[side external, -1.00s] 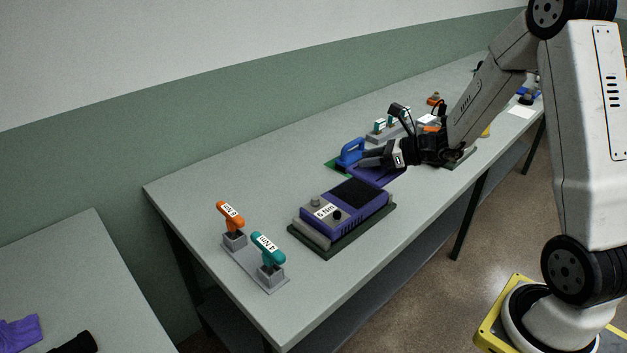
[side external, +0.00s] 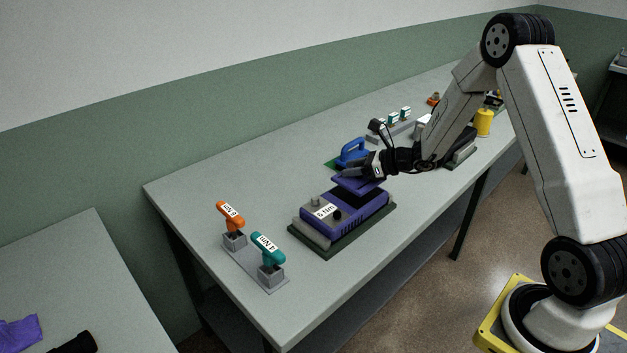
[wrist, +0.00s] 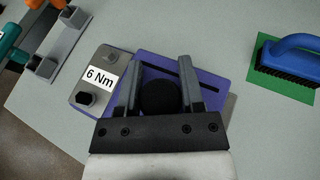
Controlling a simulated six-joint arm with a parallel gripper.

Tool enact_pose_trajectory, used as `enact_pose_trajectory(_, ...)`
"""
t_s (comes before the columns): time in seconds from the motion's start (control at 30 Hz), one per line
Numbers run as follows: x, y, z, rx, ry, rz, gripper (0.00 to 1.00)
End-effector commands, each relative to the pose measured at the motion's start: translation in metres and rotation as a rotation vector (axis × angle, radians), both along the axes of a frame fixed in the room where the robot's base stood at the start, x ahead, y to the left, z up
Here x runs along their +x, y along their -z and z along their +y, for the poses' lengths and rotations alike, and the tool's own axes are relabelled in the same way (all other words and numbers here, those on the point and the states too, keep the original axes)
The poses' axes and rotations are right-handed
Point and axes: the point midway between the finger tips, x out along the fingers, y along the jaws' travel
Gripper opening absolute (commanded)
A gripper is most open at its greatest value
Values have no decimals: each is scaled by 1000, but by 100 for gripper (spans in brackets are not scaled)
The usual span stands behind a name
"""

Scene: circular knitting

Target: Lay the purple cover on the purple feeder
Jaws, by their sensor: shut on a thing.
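The purple feeder (side external: 345,216) sits on a dark base on the long table, with a grey end marked "6 Nm" that also shows in the wrist view (wrist: 98,80). The purple cover (side external: 354,185) is a flat plate held just above the feeder's far part, tilted a little in the side view. In the wrist view the cover (wrist: 212,82) has a dark slot and a round black knob (wrist: 160,98) between the fingers. My gripper (side external: 360,172) is shut on the cover. The cover hides much of the feeder's top from the wrist camera.
A blue-handled brush (side external: 352,152) stands on a green mat beyond the feeder. Orange (side external: 231,216) and teal (side external: 268,250) handled tools stand in a grey rack at the near end. A yellow cylinder (side external: 483,123) is farther along.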

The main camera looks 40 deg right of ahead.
Motion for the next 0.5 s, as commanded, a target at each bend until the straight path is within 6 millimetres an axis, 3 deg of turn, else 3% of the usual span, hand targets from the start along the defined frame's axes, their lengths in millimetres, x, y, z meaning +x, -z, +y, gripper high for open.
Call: enact_pose_trajectory(0.5,4,35,-1,0,0,-1,0)
